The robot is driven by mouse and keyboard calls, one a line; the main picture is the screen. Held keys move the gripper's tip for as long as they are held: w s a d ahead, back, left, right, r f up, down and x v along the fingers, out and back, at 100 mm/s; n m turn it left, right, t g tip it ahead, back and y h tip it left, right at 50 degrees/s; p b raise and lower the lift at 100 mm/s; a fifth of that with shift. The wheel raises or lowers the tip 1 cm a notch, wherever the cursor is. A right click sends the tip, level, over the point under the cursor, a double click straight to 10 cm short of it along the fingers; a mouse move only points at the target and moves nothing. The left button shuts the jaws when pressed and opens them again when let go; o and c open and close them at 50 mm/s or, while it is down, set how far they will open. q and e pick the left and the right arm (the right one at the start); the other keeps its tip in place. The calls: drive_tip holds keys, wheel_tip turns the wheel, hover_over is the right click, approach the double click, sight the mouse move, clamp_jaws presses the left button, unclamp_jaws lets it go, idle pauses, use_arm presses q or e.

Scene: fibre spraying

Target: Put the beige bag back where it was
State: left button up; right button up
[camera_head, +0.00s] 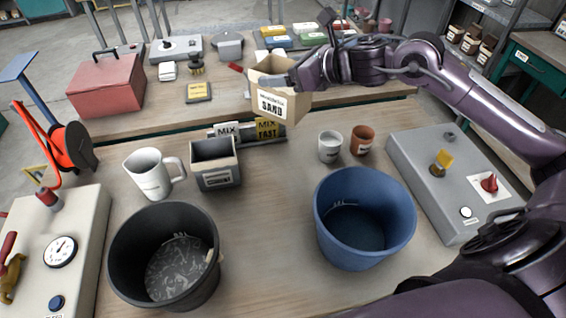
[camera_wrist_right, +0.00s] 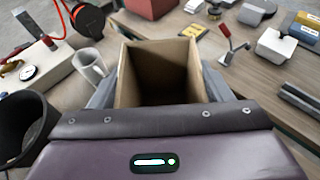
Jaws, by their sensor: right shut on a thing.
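The beige bag (camera_head: 279,98), an open-topped box shape labelled SAND, is held in the air by my right gripper (camera_head: 290,82) near the back edge of the front table. In the right wrist view the bag (camera_wrist_right: 165,75) stands open between the fingers, and its inside looks empty as far as I can see. My right gripper (camera_wrist_right: 160,92) is shut on it, with a grey finger on each side. My left gripper is not in view.
A blue bucket (camera_head: 365,222) and a black bucket (camera_head: 165,262) stand in front. A grey container (camera_head: 215,170), a white mug (camera_head: 152,175) and two small cups (camera_head: 330,147) stand behind them. A red toolbox (camera_head: 106,84) is on the back table. The front table's middle is clear.

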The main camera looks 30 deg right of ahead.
wheel_tip(320, 180, down, 20)
drive_tip(key=p, duration=0.4)
drive_tip(key=shift+r, duration=0.15)
drive_tip(key=shift+d, duration=0.1)
drive_tip(key=o, duration=1.7)
drive_tip(key=shift+o, duration=0.2)
